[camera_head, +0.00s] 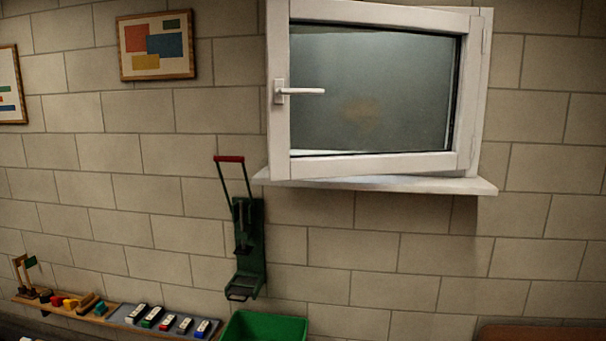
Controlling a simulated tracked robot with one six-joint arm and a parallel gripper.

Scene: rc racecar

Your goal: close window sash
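The white window sash (372,165) is at upper centre-right in the head view. It is hinged on the right side and stands ajar, its left edge swung out from the white frame over the sill. Its white handle (300,91) is on the left stile and points horizontally to the right. The glass (370,85) is grey and frosted-looking. The white sill (400,184) runs below the sash. The sash's top edge is partly cut off by the picture. My gripper is not in view.
A green wall-mounted device with a red-handled lever (229,159) hangs left of and below the window. A green bin (265,327) stands under it. A shelf (62,307) with small coloured items is at lower left. A brown surface (540,332) shows at lower right.

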